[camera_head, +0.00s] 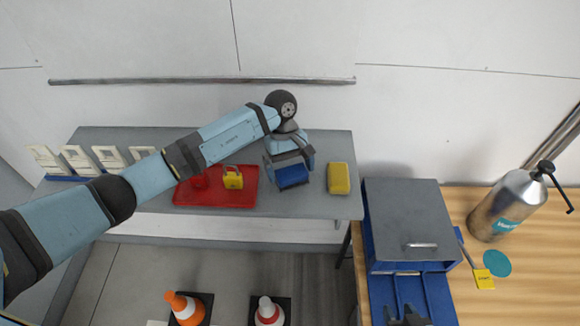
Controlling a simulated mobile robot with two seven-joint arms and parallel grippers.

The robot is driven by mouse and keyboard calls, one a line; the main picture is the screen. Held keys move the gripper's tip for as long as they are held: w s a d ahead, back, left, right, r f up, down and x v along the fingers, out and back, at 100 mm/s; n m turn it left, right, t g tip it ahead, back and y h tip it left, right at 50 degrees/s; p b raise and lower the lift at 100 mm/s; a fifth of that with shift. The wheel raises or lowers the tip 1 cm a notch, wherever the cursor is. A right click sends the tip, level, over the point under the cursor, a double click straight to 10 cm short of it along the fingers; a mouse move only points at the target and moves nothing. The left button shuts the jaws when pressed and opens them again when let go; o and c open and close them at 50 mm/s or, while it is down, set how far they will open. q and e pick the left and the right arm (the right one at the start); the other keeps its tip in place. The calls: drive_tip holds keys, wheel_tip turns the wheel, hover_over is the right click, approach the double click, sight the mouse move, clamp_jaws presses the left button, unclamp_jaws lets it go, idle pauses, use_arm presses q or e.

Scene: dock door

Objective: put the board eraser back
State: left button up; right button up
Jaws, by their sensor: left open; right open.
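A blue block (292,177), which looks like the board eraser, is on the grey shelf (335,207). My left gripper (290,168) is directly over it, open, with a finger on each side. Whether the fingers touch the block cannot be told. A dark two-pronged shape at the bottom edge, over the blue tray (436,290), looks like my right gripper (408,314). It is open and mostly cut off.
A yellow block (339,178) lies just right of the blue one. A red tray (215,198) with a yellow padlock (233,177) is to its left. A grey-topped box (405,215) and a metal bottle (505,205) stand right. Cones (186,306) stand on the floor.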

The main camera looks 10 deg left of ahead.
use_arm(q)
drive_tip(key=b+v, duration=0.3)
drive_tip(key=v, duration=0.9)
